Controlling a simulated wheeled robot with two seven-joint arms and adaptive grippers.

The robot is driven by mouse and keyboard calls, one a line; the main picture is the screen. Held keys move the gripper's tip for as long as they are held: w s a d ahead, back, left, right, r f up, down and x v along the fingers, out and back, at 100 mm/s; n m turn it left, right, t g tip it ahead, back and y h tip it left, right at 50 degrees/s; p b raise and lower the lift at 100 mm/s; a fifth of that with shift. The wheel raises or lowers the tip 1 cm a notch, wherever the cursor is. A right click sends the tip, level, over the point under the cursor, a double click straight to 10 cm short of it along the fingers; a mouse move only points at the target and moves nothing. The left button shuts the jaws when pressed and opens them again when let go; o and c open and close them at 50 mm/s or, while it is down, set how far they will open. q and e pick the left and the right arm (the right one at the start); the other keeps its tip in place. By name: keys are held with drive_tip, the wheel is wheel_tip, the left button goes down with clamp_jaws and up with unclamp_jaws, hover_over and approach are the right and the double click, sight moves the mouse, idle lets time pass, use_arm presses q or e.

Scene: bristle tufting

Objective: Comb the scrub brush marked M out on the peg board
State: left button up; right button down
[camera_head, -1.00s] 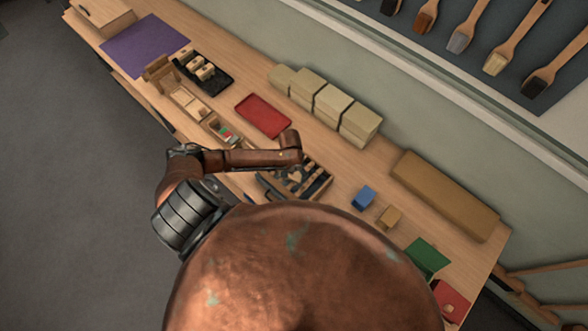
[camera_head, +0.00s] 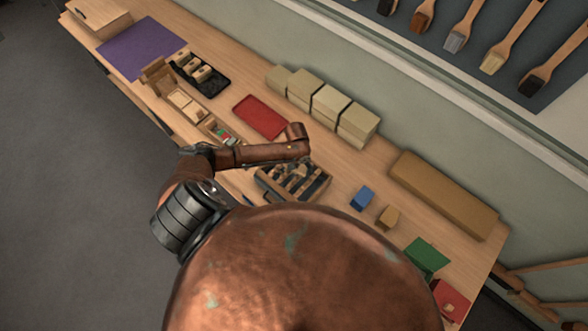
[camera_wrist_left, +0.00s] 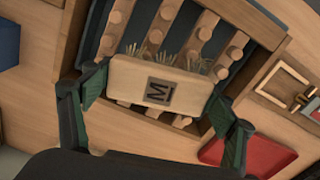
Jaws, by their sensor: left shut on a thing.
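The scrub brush marked M (camera_wrist_left: 158,91) is a pale wooden block with a dark, underlined M on a grey plate, in the left wrist view. My left gripper (camera_wrist_left: 156,86) is shut on it, one finger at each end. Its thin, splayed bristles stick out from the far side of the block, among the wooden pegs. The peg board (camera_wrist_left: 202,47) has a wooden frame, a dark blue bed and several round-ended pegs. It also shows in the head view (camera_head: 318,191), partly hidden by my left arm. I cannot tell whether the bristles touch the pegs. My right gripper is not in view.
A red tray (camera_head: 260,117) lies beyond the peg board, with pale blocks (camera_head: 330,103) along the wall. A blue block (camera_head: 361,198) and a tan block (camera_head: 388,217) stand right of the board. A black tray (camera_head: 213,83) holds several brushes near the purple mat (camera_head: 140,50).

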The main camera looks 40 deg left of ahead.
use_arm(q)
drive_tip(key=shift+w+d+f+p, duration=0.1)
drive_tip(key=shift+w+p, duration=0.2)
drive_tip(key=shift+w, duration=0.15)
drive_tip(key=shift+s+a+r, duration=0.1)
drive_tip(key=shift+s+a, duration=0.05)
drive_tip(key=shift+s, duration=1.3)
drive_tip(key=shift+s+a+r, duration=0.1)
drive_tip(key=shift+s+a, duration=0.05)
drive_tip(key=shift+s, duration=1.3)
drive_tip(key=shift+w, duration=0.15)
drive_tip(key=shift+w+d+f, duration=0.1)
drive_tip(key=shift+w+d, duration=0.05)
drive_tip(key=shift+w, duration=1.25)
drive_tip(key=shift+w+d+f, duration=0.1)
drive_tip(key=shift+w+d, duration=0.05)
drive_tip(key=shift+w, duration=1.25)
drive_tip(key=s, duration=0.6)
drive_tip(key=shift+s+a, duration=0.2)
drive_tip(key=shift+a, duration=0.1)
drive_tip(key=shift+w+d+r, duration=0.1)
drive_tip(key=shift+w, duration=1.05)
drive_tip(key=shift+w+d+r, duration=0.1)
drive_tip(key=shift+w, duration=1)
drive_tip(key=shift+c, duration=0.5)
